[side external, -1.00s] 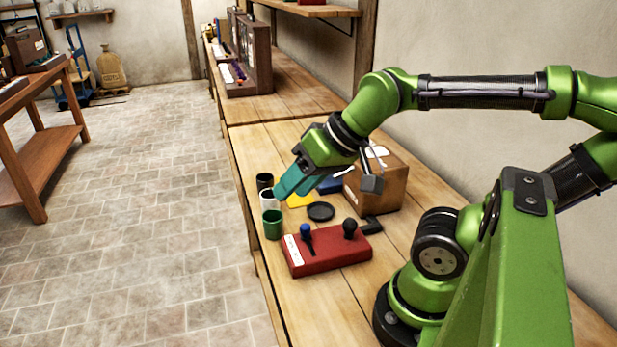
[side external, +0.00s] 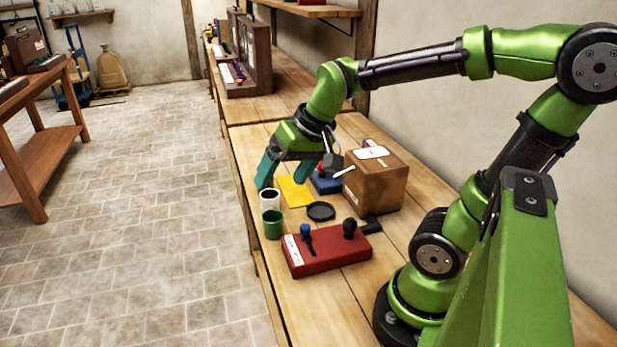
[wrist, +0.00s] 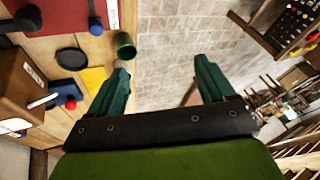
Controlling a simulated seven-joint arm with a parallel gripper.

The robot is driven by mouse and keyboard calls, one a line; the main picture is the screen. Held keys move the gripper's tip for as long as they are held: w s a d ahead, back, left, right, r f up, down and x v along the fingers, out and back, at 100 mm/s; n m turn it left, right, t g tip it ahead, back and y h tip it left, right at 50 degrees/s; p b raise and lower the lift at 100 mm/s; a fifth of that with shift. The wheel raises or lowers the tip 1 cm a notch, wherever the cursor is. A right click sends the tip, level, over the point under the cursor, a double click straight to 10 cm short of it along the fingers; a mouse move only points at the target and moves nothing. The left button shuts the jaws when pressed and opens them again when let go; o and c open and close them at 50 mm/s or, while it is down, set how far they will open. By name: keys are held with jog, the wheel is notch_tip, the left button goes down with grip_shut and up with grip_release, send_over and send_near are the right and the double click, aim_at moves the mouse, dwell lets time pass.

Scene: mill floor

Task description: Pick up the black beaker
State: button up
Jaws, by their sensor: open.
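The black beaker cannot be made out in either current view; a finger covers the place where it stood in the side view. My gripper (side external: 285,176) is open, with its teal fingers pointing down above the far left part of the bench. In the wrist view, my gripper (wrist: 161,68) has only floor visible between its spread fingers. A white beaker (side external: 269,203) with a dark inside stands upright just in front of the nearer finger. A green beaker (side external: 272,225) stands in front of the white one and also shows in the wrist view (wrist: 125,45).
A yellow sheet (side external: 296,192), a black disc (side external: 320,211) and a blue block (side external: 326,184) lie right of the beakers. A cardboard box (side external: 374,186) stands farther right. A red control box (side external: 327,251) with knobs is in front. The bench's left edge runs close beside the beakers.

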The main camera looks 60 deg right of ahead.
jog(key=w+d+f+g+h, duration=0.1)
jog(key=w+d+f, duration=0.2)
jog(key=w+d, duration=0.6)
jog(key=w+d+f+g+h, duration=0.1)
jog(key=w+d+f, duration=0.2)
jog(key=w+d, duration=0.65)
jog(key=shift+n, duration=0.4)
jog(key=d+f, duration=0.1)
jog(key=f, duration=0.2)
jog(key=w+d+f, duration=0.1)
jog(key=f, duration=0.3)
jog(key=d+f, duration=0.1)
jog(key=f, duration=0.2)
jog(key=shift+w+f, duration=0.15)
jog(key=shift+f, duration=0.05)
jog(key=shift+d+x, duration=0.15)
jog(key=shift+x, duration=1.2)
jog(key=shift+d+x, duration=0.15)
jog(key=shift+x, duration=1.2)
jog(key=shift+c, duration=0.5)
jog(key=c, duration=1)
jog(key=shift+r, duration=0.15)
